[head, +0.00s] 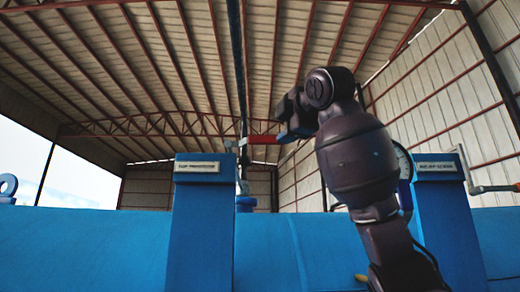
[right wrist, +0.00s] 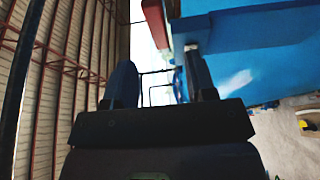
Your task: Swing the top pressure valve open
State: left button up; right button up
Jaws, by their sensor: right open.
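The top pressure valve shows in the head view as a red lever handle (head: 263,140) beside a thin upright stem on a blue base (head: 245,203), between two blue posts. My right gripper (head: 284,134) is at the right end of the red handle, and its arm hides part of the area behind. In the right wrist view the gripper (right wrist: 159,62) is open with nothing between its fingers. The red handle (right wrist: 156,22) is just beyond the fingertips there, in line with the gap. Whether a finger touches it I cannot tell. My left gripper is not in view.
Blue posts with label plates stand left (head: 203,225) and right (head: 446,225) on the blue autoclave body (head: 75,245). A round gauge (head: 404,162) is partly hidden behind my right arm. A metal lever (head: 492,188) extends at the far right. Air above the body is open.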

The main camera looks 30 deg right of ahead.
aim_at(269, 140)
jog(key=w+p, duration=0.1)
jog(key=w, duration=0.4)
jog(key=w+d+p, duration=0.1)
jog(key=w, duration=0.1)
jog(key=shift+w+d+r+p, duration=0.1)
jog(key=shift+w+r+p, duration=0.05)
jog(key=shift+w+p, duration=0.15)
jog(key=shift+w+d, duration=0.15)
jog(key=shift+w, duration=0.5)
jog(key=shift+w+p, duration=0.35)
jog(key=shift+w, duration=0.1)
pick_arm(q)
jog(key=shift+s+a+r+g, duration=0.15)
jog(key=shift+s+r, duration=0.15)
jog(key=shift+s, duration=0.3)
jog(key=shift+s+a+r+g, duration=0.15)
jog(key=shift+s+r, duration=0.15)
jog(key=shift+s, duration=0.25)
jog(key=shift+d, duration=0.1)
pick_arm(e)
jog(key=shift+s, duration=0.1)
grip_shut()
